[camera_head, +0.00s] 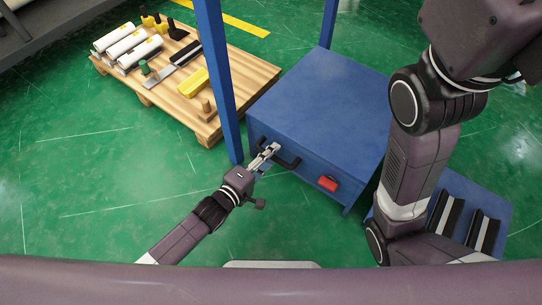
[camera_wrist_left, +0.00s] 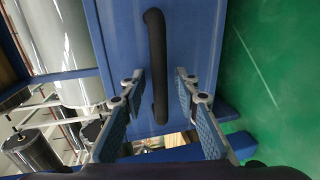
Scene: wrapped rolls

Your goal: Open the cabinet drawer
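The blue cabinet (camera_head: 315,95) stands in the middle of the head view. Its front carries a black bar handle (camera_head: 288,161), and no open gap shows around the drawer. My left gripper (camera_head: 268,154) is at the handle. In the left wrist view, the black handle (camera_wrist_left: 157,60) runs lengthwise between the two open fingers of my left gripper (camera_wrist_left: 160,78). A gap shows on each side of the handle, so the fingers do not visibly grip it. The right arm is in the head view, but its gripper is out of view.
A red item (camera_head: 328,183) is on the cabinet front, right of the handle. A blue post (camera_head: 217,80) rises by the cabinet's left side. A wooden pallet (camera_head: 250,76) with white rolls (camera_head: 125,47) lies at the left. Green floor is free before the cabinet.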

